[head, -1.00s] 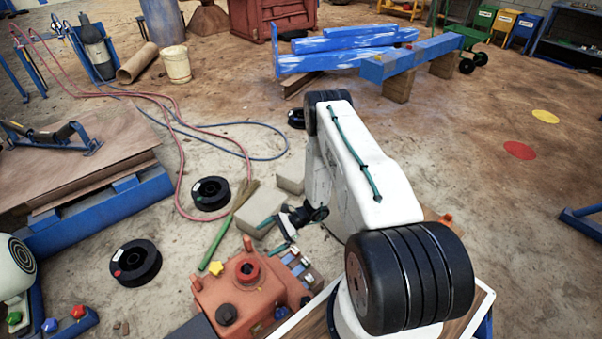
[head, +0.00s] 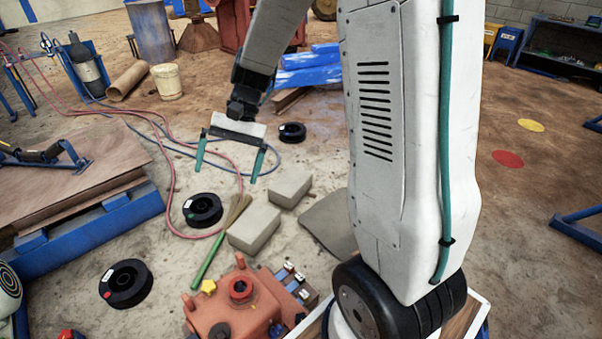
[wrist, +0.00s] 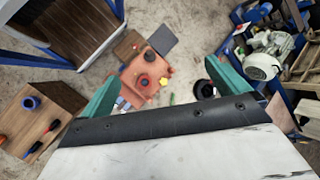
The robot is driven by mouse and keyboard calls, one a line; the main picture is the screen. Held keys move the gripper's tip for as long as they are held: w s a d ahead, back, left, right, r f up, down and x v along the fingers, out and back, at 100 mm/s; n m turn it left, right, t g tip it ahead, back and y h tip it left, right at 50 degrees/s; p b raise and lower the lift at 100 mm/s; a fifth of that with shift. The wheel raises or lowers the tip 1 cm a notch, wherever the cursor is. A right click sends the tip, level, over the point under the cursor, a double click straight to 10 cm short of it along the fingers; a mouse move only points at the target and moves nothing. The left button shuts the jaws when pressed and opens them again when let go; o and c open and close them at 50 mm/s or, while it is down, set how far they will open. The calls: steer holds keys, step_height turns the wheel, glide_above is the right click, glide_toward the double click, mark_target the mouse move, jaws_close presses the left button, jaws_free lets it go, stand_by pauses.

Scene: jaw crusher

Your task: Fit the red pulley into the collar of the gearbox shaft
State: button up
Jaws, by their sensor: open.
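The orange-red gearbox (head: 222,312) stands at the bottom centre of the head view and near the middle of the wrist view (wrist: 131,75). On its top is a dark-holed red ring (head: 240,289), which looks like the collar. It also shows in the wrist view (wrist: 144,81). A small red piece (head: 66,334), cut by the bottom edge, may be the pulley; I cannot tell its shape. My gripper (head: 225,176) hangs above the floor beyond the gearbox, its teal fingers wide apart with nothing between them. The fingers also show in the wrist view (wrist: 161,71).
Grey blocks (head: 254,229) and a green-handled brush (head: 212,254) lie behind the gearbox. Black spools (head: 126,284) and hoses (head: 172,180) are on the floor. A wooden-topped blue platform (head: 88,178) is at the left. The floor at right (head: 545,170) is mostly clear.

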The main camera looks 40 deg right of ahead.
steer(key=s+r+n+t+h, duration=0.1)
steer(key=s+r+n+h, duration=0.2)
steer(key=s, duration=0.8)
steer(key=s+d+r+n+t+h, duration=0.1)
steer(key=s+r+n+t+h, duration=0.1)
steer(key=s+r, duration=0.5)
steer(key=shift+s+n+t+h, duration=0.35)
steer(key=shift+s+h, duration=0.45)
steer(key=shift+s, duration=1.25)
steer(key=shift+r, duration=0.1)
